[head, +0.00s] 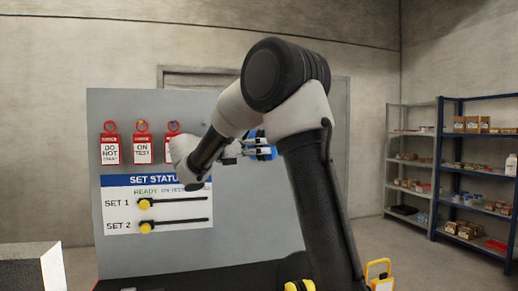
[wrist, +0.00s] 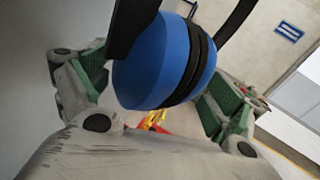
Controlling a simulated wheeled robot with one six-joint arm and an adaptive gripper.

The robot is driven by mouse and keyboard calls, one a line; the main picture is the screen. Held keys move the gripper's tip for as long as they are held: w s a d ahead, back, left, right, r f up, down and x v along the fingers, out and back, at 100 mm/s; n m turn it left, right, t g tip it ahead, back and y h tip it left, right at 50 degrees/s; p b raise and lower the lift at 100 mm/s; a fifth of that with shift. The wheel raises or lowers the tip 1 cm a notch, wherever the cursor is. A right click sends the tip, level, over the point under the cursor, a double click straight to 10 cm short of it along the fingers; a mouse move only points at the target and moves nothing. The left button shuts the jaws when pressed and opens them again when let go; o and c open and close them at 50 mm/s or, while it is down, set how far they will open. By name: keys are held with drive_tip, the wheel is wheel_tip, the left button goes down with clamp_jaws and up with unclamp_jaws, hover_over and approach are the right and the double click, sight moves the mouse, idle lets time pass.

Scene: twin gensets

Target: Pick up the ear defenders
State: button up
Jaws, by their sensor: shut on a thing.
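The ear defenders (head: 267,154) show as a small blue and black shape at the end of my arm in the head view, partly behind my arm. In the wrist view a large blue ear cup (wrist: 146,62) with black edging and black band parts fills the upper middle. My gripper (head: 246,150) is shut on the ear defenders and holds them in front of the grey panel. In the wrist view its grey and green fingers stand left and right of the cup. The fingers' contact with the cup is partly hidden.
The grey panel (head: 248,215) carries several red tags (head: 143,149) and a white status board (head: 157,221) with two yellow-knobbed sliders. Shelves (head: 470,170) with boxes stand at the right. A grey block (head: 30,270) is at the lower left. Floor shows before the shelves.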

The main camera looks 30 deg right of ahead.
sight(251, 137)
drive_tip(key=shift+r, duration=0.15)
drive_tip(key=shift+r, duration=0.3)
drive_tip(key=r, duration=0.2)
drive_tip(key=shift+s+a+r, duration=0.1)
drive_tip(key=shift+s+r, duration=0.15)
drive_tip(key=shift+r, duration=0.15)
drive_tip(key=s+a, duration=0.2)
drive_tip(key=s, duration=0.6)
drive_tip(key=s+a, duration=0.2)
drive_tip(key=s, duration=0.6)
drive_tip(key=shift+s+a, duration=0.4)
